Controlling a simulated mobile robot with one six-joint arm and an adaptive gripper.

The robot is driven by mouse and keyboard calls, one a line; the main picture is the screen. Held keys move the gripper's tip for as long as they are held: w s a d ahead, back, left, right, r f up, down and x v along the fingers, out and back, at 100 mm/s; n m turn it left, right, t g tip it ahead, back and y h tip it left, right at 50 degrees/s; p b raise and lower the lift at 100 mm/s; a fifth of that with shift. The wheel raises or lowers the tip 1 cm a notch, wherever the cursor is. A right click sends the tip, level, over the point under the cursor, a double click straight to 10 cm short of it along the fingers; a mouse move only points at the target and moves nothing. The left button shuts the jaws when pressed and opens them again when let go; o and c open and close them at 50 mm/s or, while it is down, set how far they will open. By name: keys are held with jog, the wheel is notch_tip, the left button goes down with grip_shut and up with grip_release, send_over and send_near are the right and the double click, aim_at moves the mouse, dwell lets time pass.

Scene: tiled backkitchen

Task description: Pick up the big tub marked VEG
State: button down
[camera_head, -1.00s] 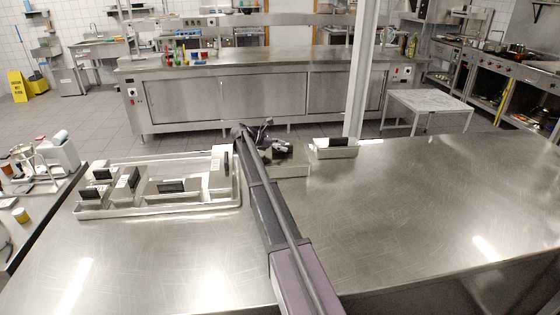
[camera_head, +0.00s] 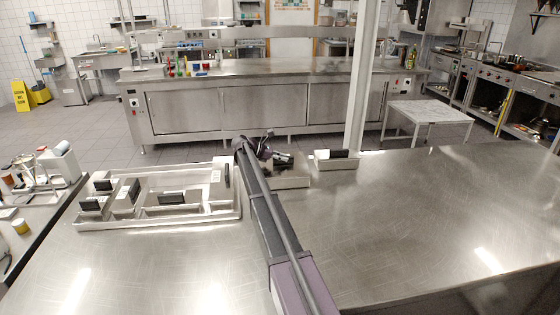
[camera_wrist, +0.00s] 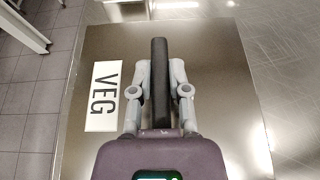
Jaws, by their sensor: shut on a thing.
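The big tub marked VEG fills most of the wrist view, seen from above, with its flat steel lid (camera_wrist: 215,85) and a white VEG label (camera_wrist: 104,97) left of the handle. My gripper (camera_wrist: 159,82) is shut on the lid's upright black handle (camera_wrist: 159,50), one finger on each side. In the head view, my gripper (camera_head: 264,150) is at the tub (camera_head: 291,181) near the far edge of the steel counter, and my arm hides its left part. I cannot tell whether the tub's base touches the counter.
A smaller black-handled tub (camera_head: 335,163) stands close to the right, beside a white post (camera_head: 361,80). Left of my arm, a steel tray (camera_head: 158,219) holds several black-handled tubs. The counter's right part (camera_head: 430,210) is clear. A low white table (camera_head: 430,112) stands beyond.

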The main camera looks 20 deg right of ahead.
jog(key=shift+r+p, duration=4.8)
jog(key=shift+r, duration=0.15)
jog(key=shift+r, duration=0.1)
